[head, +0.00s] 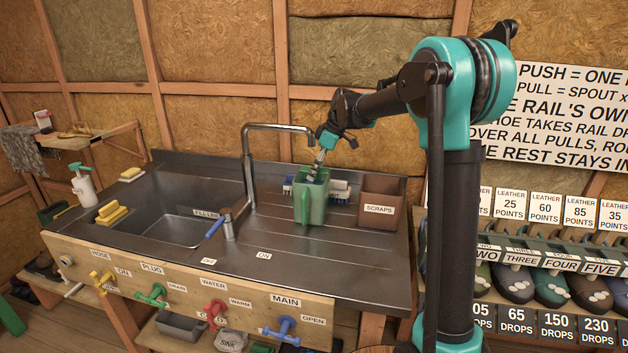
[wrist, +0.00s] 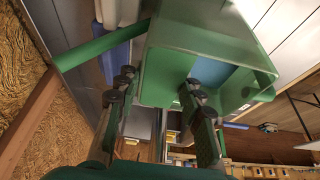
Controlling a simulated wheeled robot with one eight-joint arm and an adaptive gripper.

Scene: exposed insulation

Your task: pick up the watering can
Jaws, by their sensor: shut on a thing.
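The green watering can (head: 318,209) is upright over the ribbed drainboard on the right half of the metal counter. I cannot tell whether its base touches the board. My gripper (head: 315,173) reaches down onto its top from the upper right. In the wrist view, the can (wrist: 185,38) fills the upper middle, with a green bar running out to the left. My gripper's dark fingers (wrist: 158,84) are apart, one on each side of the can's near wall, shut on it. The fingertips partly hide the wall.
A brown scraps box (head: 379,212) stands close right of the can. Blue-and-white brushes (head: 340,188) lie behind it. The tall faucet (head: 249,170) and a blue-handled lever (head: 217,226) are to the left, beside the sink (head: 182,231). The drainboard front is clear.

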